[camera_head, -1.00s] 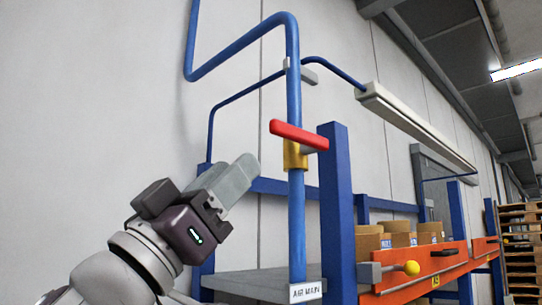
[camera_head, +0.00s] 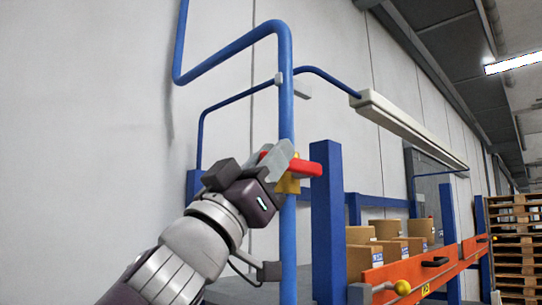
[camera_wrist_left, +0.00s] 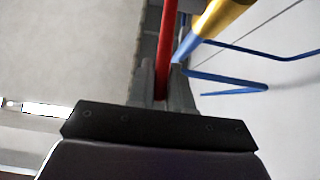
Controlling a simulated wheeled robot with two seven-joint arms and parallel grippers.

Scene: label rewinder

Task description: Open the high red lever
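The high red lever (camera_head: 302,168) sits across the upright blue pipe (camera_head: 287,100) on a yellow valve body (camera_head: 289,186). My left gripper (camera_head: 277,160) is at the lever's left part and covers some of it. In the left wrist view the red lever (camera_wrist_left: 166,50) runs between the two fingers of the left gripper (camera_wrist_left: 163,85), which look closed against its sides. The yellow valve body (camera_wrist_left: 222,15) is to the right of the fingers there. My right gripper is not in view.
A blue post (camera_head: 327,220) stands just right of the lever. Cardboard boxes (camera_head: 372,250) stand behind an orange rail (camera_head: 400,273) with a yellow knob (camera_head: 402,287). A long pale lamp bar (camera_head: 405,125) hangs at upper right. The left wall is clear.

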